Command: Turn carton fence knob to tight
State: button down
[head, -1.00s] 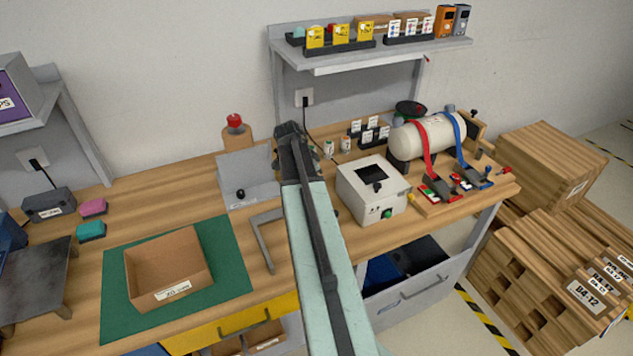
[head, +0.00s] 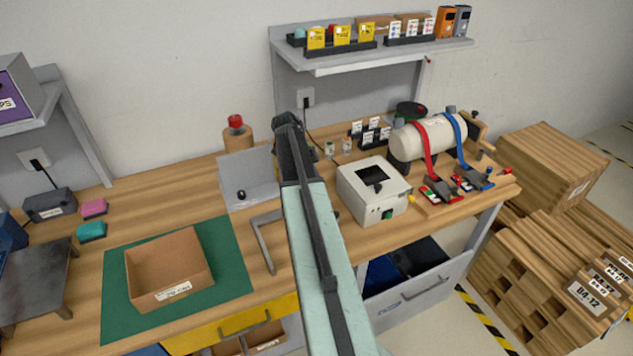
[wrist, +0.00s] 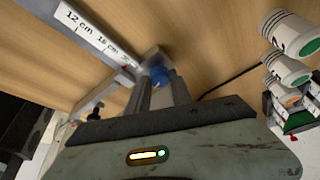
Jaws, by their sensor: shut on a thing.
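In the wrist view a blue knob (wrist: 159,75) sits at the end of a grey fence bar with a white scale strip (wrist: 92,33) reading 12 cm and 15 cm. My gripper (wrist: 160,82) is shut on this knob, one finger on each side. The fingers and the bar's bracket hide part of the knob, and I cannot read any tight mark. In the head view my own arm hides the gripper and the knob. A grey upright plate (head: 236,170) with a black knob (head: 241,194) stands left of my arm.
A white box with a green button (head: 372,205) stands close right of my arm. Small bottles (head: 329,149) are behind it. A brown carton (head: 184,286) lies on the green mat (head: 120,320) at left. A grey L-shaped bar (head: 262,240) lies between mat and arm.

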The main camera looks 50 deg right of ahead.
dwell(0.4)
jog(key=c, duration=1.1)
grip_release()
jog(key=shift+c, duration=0.2)
jog(key=p+v, duration=0.7)
jog(key=shift+r, duration=0.35)
jog(key=shift+w+a, duration=0.1)
